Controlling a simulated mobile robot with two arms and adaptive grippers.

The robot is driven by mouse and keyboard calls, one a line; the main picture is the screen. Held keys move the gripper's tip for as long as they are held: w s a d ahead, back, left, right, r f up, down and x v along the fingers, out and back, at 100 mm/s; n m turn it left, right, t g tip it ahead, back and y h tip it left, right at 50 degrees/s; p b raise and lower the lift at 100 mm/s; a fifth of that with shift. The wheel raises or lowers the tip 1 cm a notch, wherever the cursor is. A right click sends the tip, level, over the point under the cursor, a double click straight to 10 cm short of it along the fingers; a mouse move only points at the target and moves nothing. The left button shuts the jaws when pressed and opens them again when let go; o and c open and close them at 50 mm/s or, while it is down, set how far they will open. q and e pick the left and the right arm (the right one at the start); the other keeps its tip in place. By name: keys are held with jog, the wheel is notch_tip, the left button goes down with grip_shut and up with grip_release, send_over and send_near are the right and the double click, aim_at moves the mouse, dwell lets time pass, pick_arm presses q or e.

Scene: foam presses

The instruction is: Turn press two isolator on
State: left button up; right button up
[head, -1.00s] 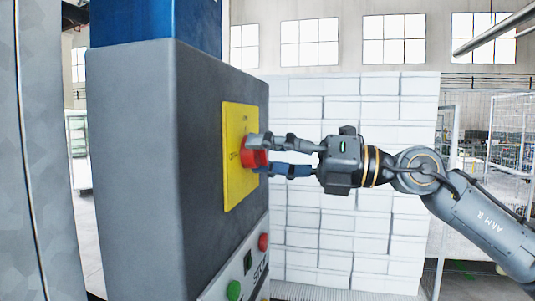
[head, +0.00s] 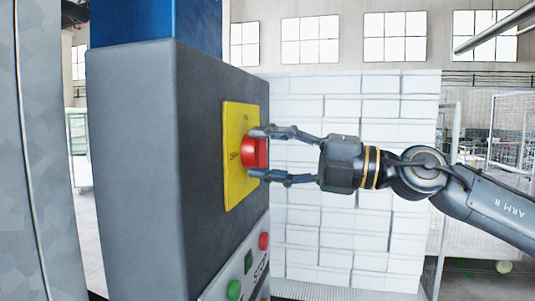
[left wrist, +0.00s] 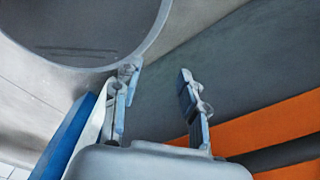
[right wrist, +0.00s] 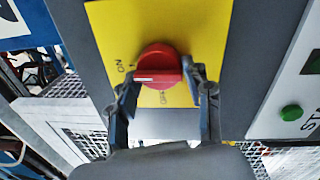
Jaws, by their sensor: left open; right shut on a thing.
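The isolator is a red rotary knob (head: 254,153) on a yellow plate (head: 238,190) on the side of a grey cabinet. The right wrist view shows the knob (right wrist: 160,66) close up, its white mark pointing left, toward the ON side; the OFF lettering is below it. My right gripper (head: 262,154) is shut on the knob, one finger on each side of it. My left gripper (left wrist: 155,95) is open and empty in the left wrist view, and is not in the head view. No press number is readable.
Below the plate, a control panel carries a green button (head: 234,290) and a red button (head: 264,241). A white block wall (head: 340,240) stands behind my right arm. A large round grey shape (left wrist: 80,30) and an orange surface (left wrist: 280,130) are near my left gripper.

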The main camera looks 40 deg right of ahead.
jog(key=shift+f, duration=0.2)
jog(key=o, duration=1.1)
jog(key=shift+r, duration=0.1)
jog(key=shift+v, duration=1.35)
jog(key=v, duration=0.9)
jog(key=shift+d, duration=0.2)
